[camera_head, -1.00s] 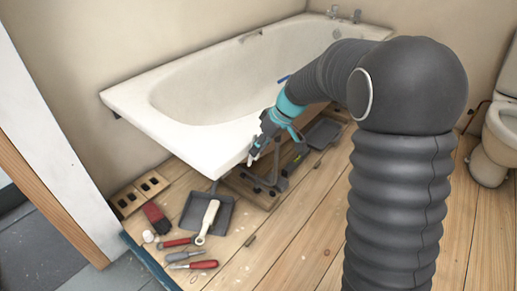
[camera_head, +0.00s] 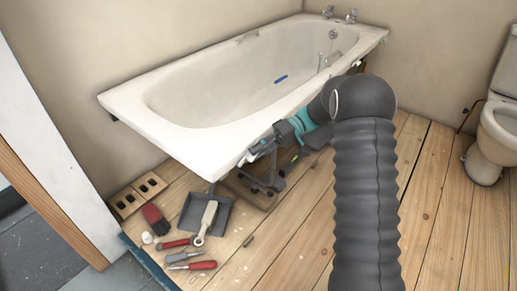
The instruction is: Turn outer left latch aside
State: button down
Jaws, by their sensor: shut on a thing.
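The white bathtub (camera_head: 185,140) runs along the wall, its near long side open underneath. My gripper (camera_head: 254,153) is at the rim's front edge, left of the tub's middle, reaching in from the right. It is shut on a small pale piece (camera_head: 242,161) just under the rim, which appears to be the outer left latch. The fingers hide much of it, and its exact turn cannot be told at this size.
Below the tub are a dark frame and fittings (camera_head: 262,186). On the floorboards at the left lie a grey dustpan (camera_head: 190,214), a red brush (camera_head: 155,218) and several hand tools (camera_head: 190,266). A toilet (camera_head: 490,140) stands at the right.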

jog(key=shift+f+m+g+y, duration=0.3)
jog(key=shift+m+g+y, duration=0.2)
jog(key=shift+g+y, duration=0.5)
jog(key=shift+y, duration=0.4)
jog(key=c, duration=1.1)
grip_release()
